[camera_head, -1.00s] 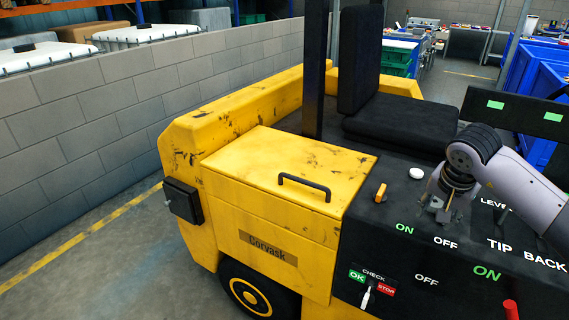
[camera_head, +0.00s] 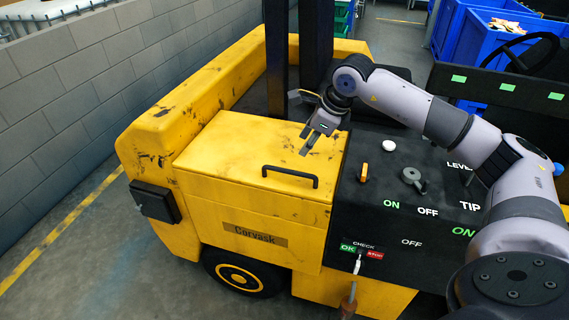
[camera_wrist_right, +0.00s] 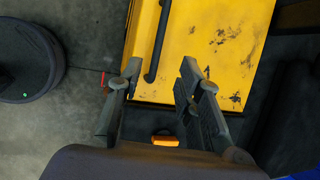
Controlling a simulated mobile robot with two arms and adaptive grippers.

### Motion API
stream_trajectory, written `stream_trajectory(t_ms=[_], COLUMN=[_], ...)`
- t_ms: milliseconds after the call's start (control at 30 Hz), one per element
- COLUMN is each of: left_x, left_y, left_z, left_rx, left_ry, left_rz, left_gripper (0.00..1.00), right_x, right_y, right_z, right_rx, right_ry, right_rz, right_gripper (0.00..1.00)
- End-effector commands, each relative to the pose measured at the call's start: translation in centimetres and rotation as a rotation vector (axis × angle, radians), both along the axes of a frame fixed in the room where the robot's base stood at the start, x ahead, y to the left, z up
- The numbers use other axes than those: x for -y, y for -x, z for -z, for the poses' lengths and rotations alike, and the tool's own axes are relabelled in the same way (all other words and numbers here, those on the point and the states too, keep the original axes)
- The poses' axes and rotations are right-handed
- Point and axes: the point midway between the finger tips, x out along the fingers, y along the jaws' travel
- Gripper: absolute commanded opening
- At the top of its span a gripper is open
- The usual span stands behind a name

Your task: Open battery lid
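The yellow battery lid (camera_head: 235,150) lies closed on top of the yellow truck body, with a black bar handle (camera_head: 290,175) near its front right edge. My right gripper (camera_head: 306,144) is above the lid's right part, behind the handle in the head view, with its fingers apart and nothing between them. In the right wrist view, the two open fingers (camera_wrist_right: 152,85) point towards the lid (camera_wrist_right: 215,45). The handle (camera_wrist_right: 160,40) shows beyond the fingertips and between them, not touched as far as I can see. My left gripper is not in view.
A black control panel with an orange switch (camera_head: 364,172), a white knob (camera_head: 389,145) and a grey lever knob (camera_head: 412,177) lies right of the lid. A black mast post (camera_head: 277,60) stands behind the lid. A grey block wall (camera_head: 80,90) runs along the left.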

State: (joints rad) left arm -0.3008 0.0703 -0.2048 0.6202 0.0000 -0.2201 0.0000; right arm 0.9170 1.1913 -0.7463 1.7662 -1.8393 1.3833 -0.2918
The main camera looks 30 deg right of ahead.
Motion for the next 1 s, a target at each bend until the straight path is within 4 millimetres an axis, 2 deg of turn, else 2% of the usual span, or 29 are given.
stream_trajectory(t_ms=[33, 533, 733, 1000], left_x=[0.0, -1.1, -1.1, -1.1], left_y=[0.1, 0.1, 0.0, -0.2], left_z=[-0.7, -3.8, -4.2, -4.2], left_rx=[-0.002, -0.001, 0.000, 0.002], left_ry=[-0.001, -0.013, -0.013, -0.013], left_rz=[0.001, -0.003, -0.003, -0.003], left_gripper=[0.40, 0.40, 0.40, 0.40], right_x=[-0.2, -1.4, -1.6, -1.6], right_y=[-0.5, -4.7, -5.5, -5.7], right_z=[0.8, 10.2, 12.1, 12.6], right_rx=[-0.005, -0.003, 0.000, 0.001], right_ry=[-0.002, 0.000, 0.000, 0.001], right_rz=[-0.001, -0.001, -0.002, -0.001], right_gripper=[0.33, 0.33, 0.33, 0.33])
